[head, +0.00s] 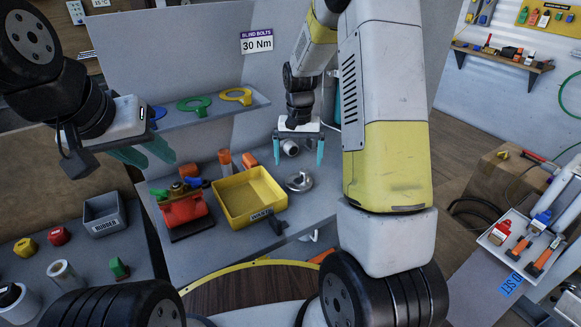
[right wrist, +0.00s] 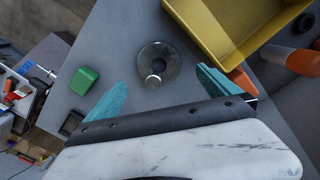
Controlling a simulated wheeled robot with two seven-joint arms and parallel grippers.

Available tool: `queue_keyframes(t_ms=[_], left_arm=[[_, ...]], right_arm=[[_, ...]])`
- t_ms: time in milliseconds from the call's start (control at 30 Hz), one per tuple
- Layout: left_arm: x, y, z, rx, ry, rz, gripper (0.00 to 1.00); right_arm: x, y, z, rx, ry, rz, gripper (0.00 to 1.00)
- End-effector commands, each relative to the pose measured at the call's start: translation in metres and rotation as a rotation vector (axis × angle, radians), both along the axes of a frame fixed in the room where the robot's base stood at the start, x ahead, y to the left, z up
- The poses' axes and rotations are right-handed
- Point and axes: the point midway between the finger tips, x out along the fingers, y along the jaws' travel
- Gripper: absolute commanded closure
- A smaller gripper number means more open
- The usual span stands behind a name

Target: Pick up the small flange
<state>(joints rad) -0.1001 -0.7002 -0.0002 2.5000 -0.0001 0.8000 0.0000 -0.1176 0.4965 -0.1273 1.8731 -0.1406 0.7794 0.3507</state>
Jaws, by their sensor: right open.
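The small flange (head: 299,182) is a grey metal disc with a raised hub, lying on the grey bench just right of the yellow bin. In the right wrist view the flange (right wrist: 157,62) shows a dark central hole and sits ahead of the fingertips, roughly between them. My right gripper (head: 299,152) is open, fingers pointing down above the flange, with nothing held. It also shows in the right wrist view (right wrist: 161,80). My left gripper (head: 145,154) is at the left, its teal fingers apart and empty, away from the flange.
The yellow bin (head: 229,198) stands close beside the flange. A shelf with coloured rings (head: 194,105) is behind. A green block (right wrist: 84,80) lies on the bench in the right wrist view.

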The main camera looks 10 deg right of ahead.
Motion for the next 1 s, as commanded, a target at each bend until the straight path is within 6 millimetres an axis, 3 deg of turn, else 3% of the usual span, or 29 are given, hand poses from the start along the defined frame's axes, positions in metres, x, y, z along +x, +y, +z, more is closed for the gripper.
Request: queue_keyframes(t_ms=[500,833,1000], left_arm=[[0.0,0.0,0.0,0.0,0.0,0.0,0.64],[0.0,0.0,0.0,0.0,0.0,0.0,0.64],[0.0,0.0,0.0,0.0,0.0,0.0,0.64]], right_arm=[[0.003,-0.004,-0.067,-0.002,0.005,0.0,0.0],[0.004,-0.004,-0.075,-0.001,0.001,0.0,0.0],[0.004,-0.004,-0.075,-0.001,0.001,0.0,0.33]])
